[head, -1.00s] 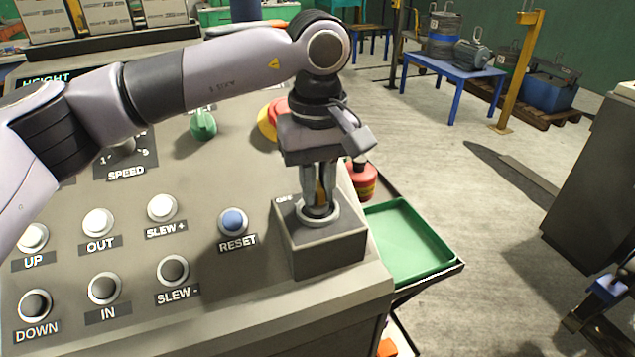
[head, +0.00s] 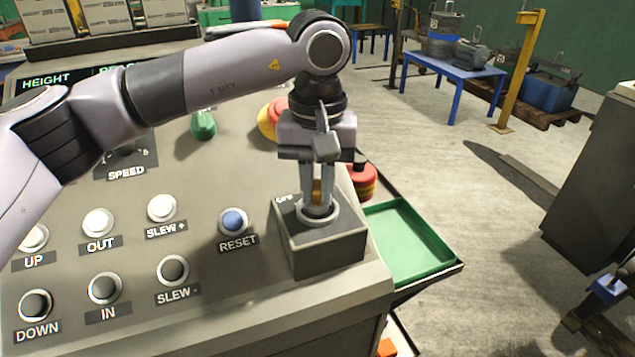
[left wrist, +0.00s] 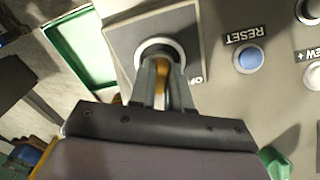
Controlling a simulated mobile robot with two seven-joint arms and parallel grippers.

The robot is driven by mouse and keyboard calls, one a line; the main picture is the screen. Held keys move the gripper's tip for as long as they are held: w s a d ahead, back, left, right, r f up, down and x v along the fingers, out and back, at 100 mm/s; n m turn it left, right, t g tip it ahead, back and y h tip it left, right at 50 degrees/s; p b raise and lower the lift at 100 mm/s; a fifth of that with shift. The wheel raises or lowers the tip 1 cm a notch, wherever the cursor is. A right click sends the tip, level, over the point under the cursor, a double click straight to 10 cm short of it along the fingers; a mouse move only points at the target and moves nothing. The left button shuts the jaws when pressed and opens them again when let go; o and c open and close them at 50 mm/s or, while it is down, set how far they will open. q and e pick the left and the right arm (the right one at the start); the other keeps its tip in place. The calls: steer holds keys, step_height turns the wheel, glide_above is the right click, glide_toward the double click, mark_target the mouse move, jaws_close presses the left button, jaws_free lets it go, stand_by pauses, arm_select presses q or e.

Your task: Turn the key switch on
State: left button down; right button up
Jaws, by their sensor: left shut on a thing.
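The key switch is a grey box (head: 325,247) with a light metal ring on its top, at the right front corner of the control panel (head: 200,275). A yellow-orange key (head: 317,190) stands in the ring. My left gripper (head: 317,200) points down over the box and is shut on the key. In the left wrist view the box (left wrist: 190,30) and the key (left wrist: 161,75) show between the fingers (left wrist: 155,85). A label on the box is partly hidden and only its first letters show. My right gripper is in neither view.
A blue RESET button (head: 233,221) is left of the box. White and dark buttons fill the panel's left. A red and yellow button (head: 269,118) and a green knob (head: 203,125) lie behind. A green tray (head: 410,240) is right of the panel.

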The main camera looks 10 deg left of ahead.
mark_target(317, 184)
arm_select(q)
steer(key=shift+r+m, duration=0.1)
steer(key=shift+m, duration=0.8)
stand_by(1.0)
stand_by(0.4)
steer(key=c, duration=1.1)
jaws_free()
steer(key=shift+r, duration=3.55)
